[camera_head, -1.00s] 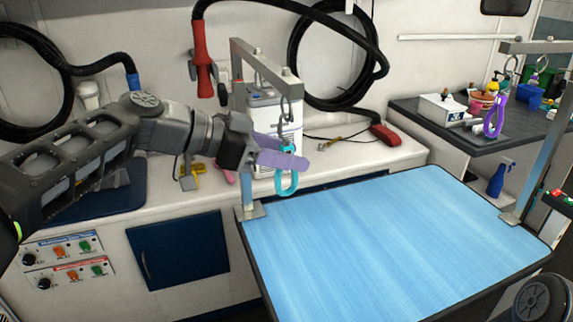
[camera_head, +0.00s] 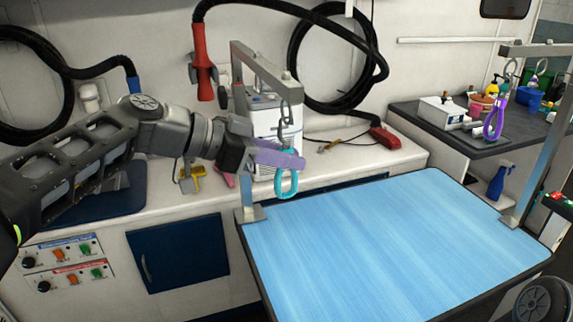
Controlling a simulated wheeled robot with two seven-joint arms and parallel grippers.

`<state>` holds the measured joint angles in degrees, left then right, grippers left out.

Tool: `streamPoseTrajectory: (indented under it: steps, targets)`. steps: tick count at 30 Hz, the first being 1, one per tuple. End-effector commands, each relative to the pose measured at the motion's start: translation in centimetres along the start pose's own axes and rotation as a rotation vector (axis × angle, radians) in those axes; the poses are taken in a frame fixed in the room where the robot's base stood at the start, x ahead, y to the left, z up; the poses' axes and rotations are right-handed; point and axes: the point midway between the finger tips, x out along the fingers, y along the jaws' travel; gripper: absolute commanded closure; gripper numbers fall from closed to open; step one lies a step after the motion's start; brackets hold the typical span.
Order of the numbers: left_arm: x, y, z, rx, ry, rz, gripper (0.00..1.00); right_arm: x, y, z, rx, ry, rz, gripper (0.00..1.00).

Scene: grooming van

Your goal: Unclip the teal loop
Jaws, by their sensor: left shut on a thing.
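My left gripper (camera_head: 290,160), with lilac fingers, is shut on the top of the teal loop. The fingers hide the loop's upper end and clip, so I cannot tell whether it is still joined to the hook. My right gripper does not show; only a dark part of my body is at the bottom right corner.
The blue grooming table (camera_head: 380,240) is bare. A purple loop (camera_head: 494,122) hangs from the right grooming arm (camera_head: 530,150). A white container (camera_head: 272,118) stands on the counter behind the left post. A blue spray bottle (camera_head: 500,180) is at the right.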

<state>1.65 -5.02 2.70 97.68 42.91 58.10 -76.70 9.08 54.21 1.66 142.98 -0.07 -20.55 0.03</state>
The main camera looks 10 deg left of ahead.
Motion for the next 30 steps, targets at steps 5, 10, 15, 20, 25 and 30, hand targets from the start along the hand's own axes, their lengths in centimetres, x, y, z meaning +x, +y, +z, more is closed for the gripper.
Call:
streamPoseTrajectory:
  steps: [5,10,15,20,25,30]
  targets:
    - [-0.2,0.0,-0.6,0.001,0.0,0.001,1.0,-0.3,-0.1,0.0,0.0,0.0,0.0,0.64]
    - [-0.5,0.0,-1.1,0.001,0.0,0.001,1.0,-0.5,-0.2,0.0,0.0,0.0,0.0,0.64]
    - [-0.7,0.0,-1.5,0.001,0.0,0.0,1.0,-0.7,-0.3,0.0,0.0,0.0,0.0,0.64]
    - [-0.7,0.0,-1.7,0.001,0.0,0.0,1.0,-0.7,-0.3,0.0,0.0,0.0,0.0,0.64]
    - [-0.7,0.0,-1.7,0.0,0.0,0.0,1.0,-0.7,-0.3,0.0,0.0,0.0,0.0,0.64]
    - [-0.8,0.0,-1.6,0.0,0.0,0.0,1.0,-0.7,-0.2,0.0,0.0,0.0,0.0,0.64]
